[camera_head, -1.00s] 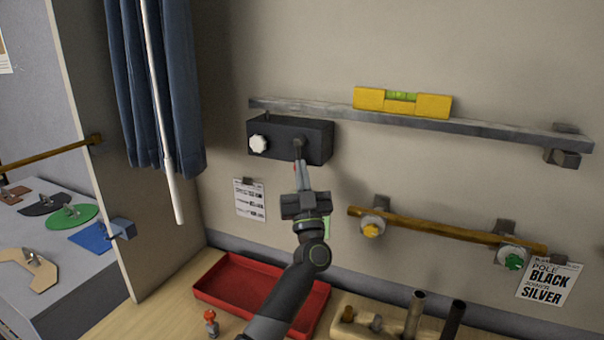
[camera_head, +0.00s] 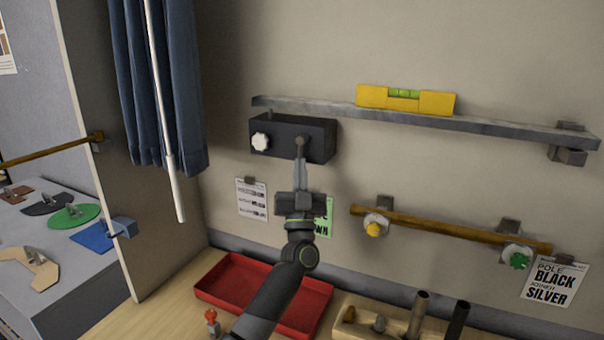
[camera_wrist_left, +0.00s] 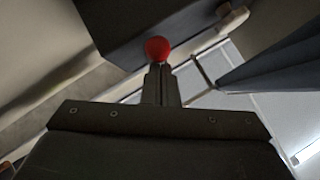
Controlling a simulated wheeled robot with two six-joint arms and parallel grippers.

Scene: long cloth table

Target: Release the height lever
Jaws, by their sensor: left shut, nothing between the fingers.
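A dark box (camera_head: 265,128) is mounted on the wall under a grey shelf bar, with a white knob on its left face. A lever pivot (camera_head: 300,142) shows at the box's front; the lever below it is mostly hidden by my gripper. My left gripper (camera_head: 300,162) is shut and empty, pointing up just below the pivot. In the left wrist view the lever's red ball (camera_wrist_left: 158,49) is right at the shut fingertips (camera_wrist_left: 160,68); I cannot tell whether they touch.
The grey bar (camera_head: 500,133) carries a yellow spirit level (camera_head: 436,103). A brown rail (camera_head: 430,225) with clamps is to the right. A red tray (camera_head: 225,291) stands on the table below my arm. A blue curtain (camera_head: 185,90) and white rod (camera_head: 165,130) hang left.

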